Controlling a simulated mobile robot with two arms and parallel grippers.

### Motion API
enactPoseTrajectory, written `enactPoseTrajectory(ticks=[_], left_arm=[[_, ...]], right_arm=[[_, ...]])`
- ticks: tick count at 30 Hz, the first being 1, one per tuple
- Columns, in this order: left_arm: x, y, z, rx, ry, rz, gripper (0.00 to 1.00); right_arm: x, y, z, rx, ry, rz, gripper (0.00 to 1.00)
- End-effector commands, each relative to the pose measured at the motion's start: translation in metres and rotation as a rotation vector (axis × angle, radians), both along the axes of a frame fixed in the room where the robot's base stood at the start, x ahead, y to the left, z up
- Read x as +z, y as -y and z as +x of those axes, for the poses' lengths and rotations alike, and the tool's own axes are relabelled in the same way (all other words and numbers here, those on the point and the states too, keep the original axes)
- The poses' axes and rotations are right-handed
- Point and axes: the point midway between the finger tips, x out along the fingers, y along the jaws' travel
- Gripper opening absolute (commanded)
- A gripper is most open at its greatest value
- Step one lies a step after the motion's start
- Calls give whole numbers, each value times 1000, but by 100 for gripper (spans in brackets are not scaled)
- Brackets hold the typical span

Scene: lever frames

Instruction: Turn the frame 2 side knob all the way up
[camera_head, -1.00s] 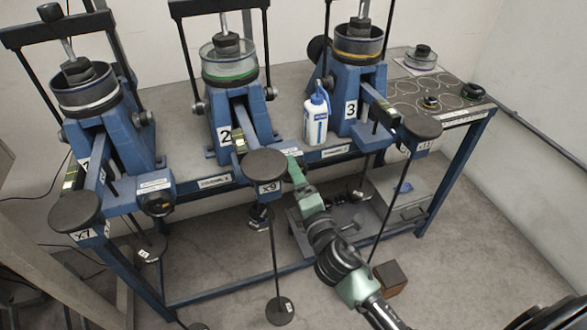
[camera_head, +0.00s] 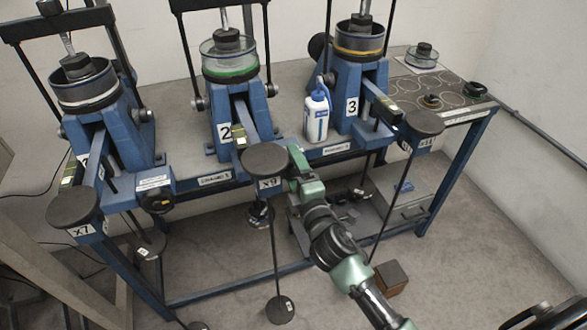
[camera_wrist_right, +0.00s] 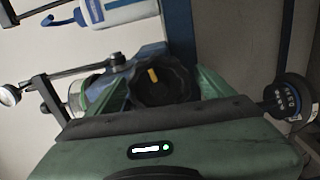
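Frame 2 (camera_head: 226,135) is the blue lever frame in the middle, with a "2" label and a green-banded dish on top. Its side knob is hidden in the head view behind my right gripper (camera_head: 297,165) and the black x9 disc (camera_head: 266,160). In the right wrist view a black ribbed knob (camera_wrist_right: 164,85) with a yellow mark lies ahead, between the two green fingers of my right gripper (camera_wrist_right: 163,92). The fingers stand apart, one on each side of the knob. I cannot tell whether they touch it. My left gripper is not in view.
Frame 1 (camera_head: 115,140) stands left and frame 3 (camera_head: 361,100) right on the same bench. A white-and-blue bottle (camera_head: 316,115) stands between frames 2 and 3. The x9 disc and its hanging rod are close to my right arm. A brown block (camera_head: 391,278) lies on the floor.

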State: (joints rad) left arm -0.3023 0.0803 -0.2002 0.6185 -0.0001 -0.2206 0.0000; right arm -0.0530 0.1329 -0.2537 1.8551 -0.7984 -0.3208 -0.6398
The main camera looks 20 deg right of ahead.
Motion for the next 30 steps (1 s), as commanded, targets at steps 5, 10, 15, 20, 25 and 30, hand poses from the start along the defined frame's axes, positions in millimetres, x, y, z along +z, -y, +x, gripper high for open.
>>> enactPoseTrajectory(ticks=[5, 10, 15, 20, 25, 30], left_arm=[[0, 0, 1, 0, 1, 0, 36], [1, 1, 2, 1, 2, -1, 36], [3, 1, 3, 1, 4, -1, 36], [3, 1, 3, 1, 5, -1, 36], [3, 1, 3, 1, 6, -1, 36], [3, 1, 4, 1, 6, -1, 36]], right_arm=[[1, 0, 0, 1, 1, -2, 82], [0, 0, -9, 2, 0, -2, 82], [0, 0, -30, 2, -1, -3, 82], [0, 1, -48, 1, 0, -3, 82], [1, 2, -59, 1, 1, -3, 82], [1, 2, -60, 1, 2, -4, 82]])
